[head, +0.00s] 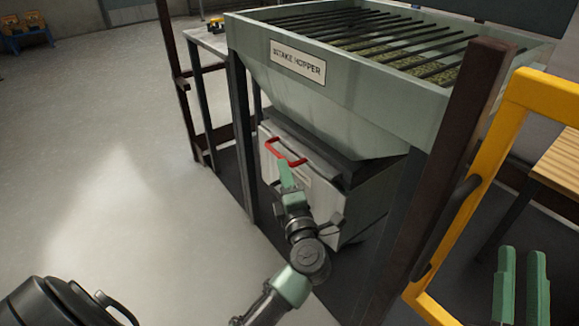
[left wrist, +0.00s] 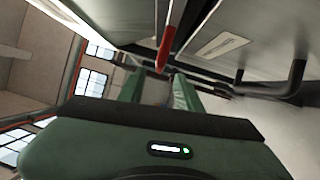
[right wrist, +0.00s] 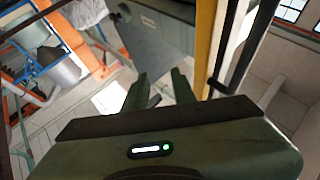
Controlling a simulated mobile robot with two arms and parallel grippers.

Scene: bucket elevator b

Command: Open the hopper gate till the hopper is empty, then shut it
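The pale green intake hopper (head: 330,85) stands in the middle of the head view. Green-brown grain (head: 375,47) shows under its bars. Below it, a red handle (head: 285,152) sits on the front of a grey box; I take it for the gate handle. My left gripper (head: 284,166) is at this handle. In the left wrist view the red bar (left wrist: 168,45) lines up with the gap between the parted fingers; I cannot tell if they touch it. The gate plate is not clearly seen. My right gripper (head: 520,260) is open and empty at the lower right.
A yellow frame (head: 500,120) with a dark handle stands right of the hopper, near my right gripper. A dark brown post (head: 455,135) rises in front of the hopper. Open floor (head: 100,150) lies to the left.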

